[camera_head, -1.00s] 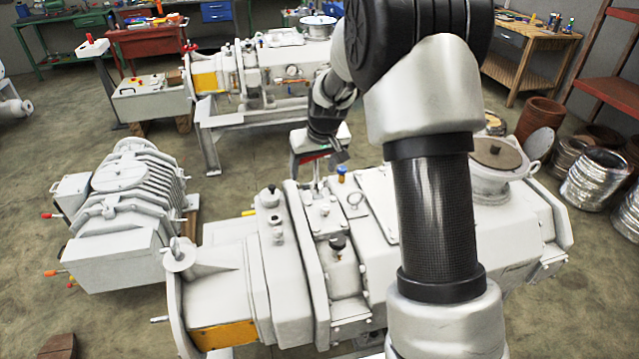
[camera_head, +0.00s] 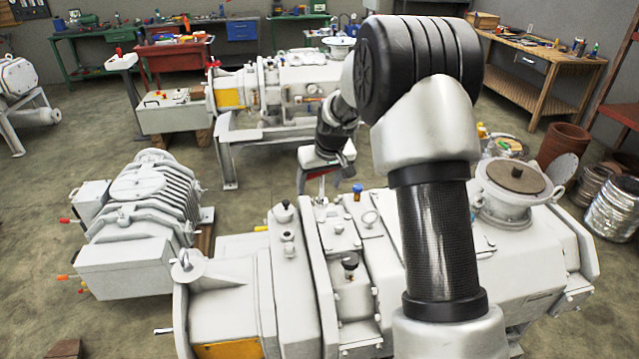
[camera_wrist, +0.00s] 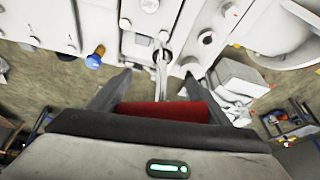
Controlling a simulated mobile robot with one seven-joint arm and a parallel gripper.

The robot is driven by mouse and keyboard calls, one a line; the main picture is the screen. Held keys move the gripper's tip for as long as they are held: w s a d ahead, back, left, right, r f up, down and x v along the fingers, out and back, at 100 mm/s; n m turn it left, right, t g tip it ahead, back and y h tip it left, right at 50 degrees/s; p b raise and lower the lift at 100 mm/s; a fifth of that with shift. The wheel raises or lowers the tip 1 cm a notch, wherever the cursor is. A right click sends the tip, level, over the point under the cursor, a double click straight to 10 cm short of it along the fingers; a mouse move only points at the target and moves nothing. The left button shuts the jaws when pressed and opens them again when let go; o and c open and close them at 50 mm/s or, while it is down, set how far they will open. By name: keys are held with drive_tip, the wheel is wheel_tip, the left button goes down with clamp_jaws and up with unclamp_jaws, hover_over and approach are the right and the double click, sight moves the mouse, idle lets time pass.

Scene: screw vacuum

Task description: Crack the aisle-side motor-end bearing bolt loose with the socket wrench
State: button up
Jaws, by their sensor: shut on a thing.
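My gripper (camera_head: 327,165) is over the top of the near white vacuum pump (camera_head: 240,300), behind my forearm's lower link. In the wrist view my gripper (camera_wrist: 157,86) is shut on the red handle of the socket wrench (camera_wrist: 160,112). The wrench's metal shaft runs away from the jaws to the pump's top. It also shows below the gripper in the head view (camera_head: 321,186). Its far end is by a small bolt head (camera_wrist: 163,36) on a raised block. I cannot tell whether the socket is seated on a bolt.
A blue-topped fitting (camera_head: 357,192) stands close right of the wrench. A ribbed white pump (camera_head: 140,220) stands on the floor at left, and another machine (camera_head: 290,90) is behind. Open floor lies between them.

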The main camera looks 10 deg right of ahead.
sight(319, 198)
drive_tip(key=shift+f+b, duration=1.65)
drive_tip(key=shift+f, duration=0.7)
drive_tip(key=shift+f+b, duration=0.6)
drive_tip(key=shift+f, duration=0.05)
drive_tip(key=shift+n, duration=0.3)
drive_tip(key=shift+a+n+y+b, duration=0.1)
drive_tip(key=shift+n+y+b, duration=0.45)
drive_tip(key=shift+n, duration=0.55)
drive_tip(key=n, duration=0.2)
drive_tip(key=n+g+y, duration=0.1)
drive_tip(key=shift+s+a+r, duration=0.1)
drive_tip(key=shift+s+a, duration=0.05)
drive_tip(key=shift+a, duration=0.1)
drive_tip(key=n, duration=0.2)
drive_tip(key=n+g+y+p, duration=0.1)
drive_tip(key=n, duration=0.1)
drive_tip(key=shift+s+a+r+p, duration=0.1)
drive_tip(key=shift+s+a+p, duration=0.1)
drive_tip(key=shift+p, duration=0.1)
drive_tip(key=shift+s+a+n+g+y+p, duration=0.15)
drive_tip(key=shift+n+g+p, duration=0.2)
drive_tip(key=shift+n, duration=0.5)
drive_tip(key=shift+s+d+n+g+y+p, duration=0.1)
drive_tip(key=shift+n+g+p, duration=0.2)
drive_tip(key=shift+n, duration=0.55)
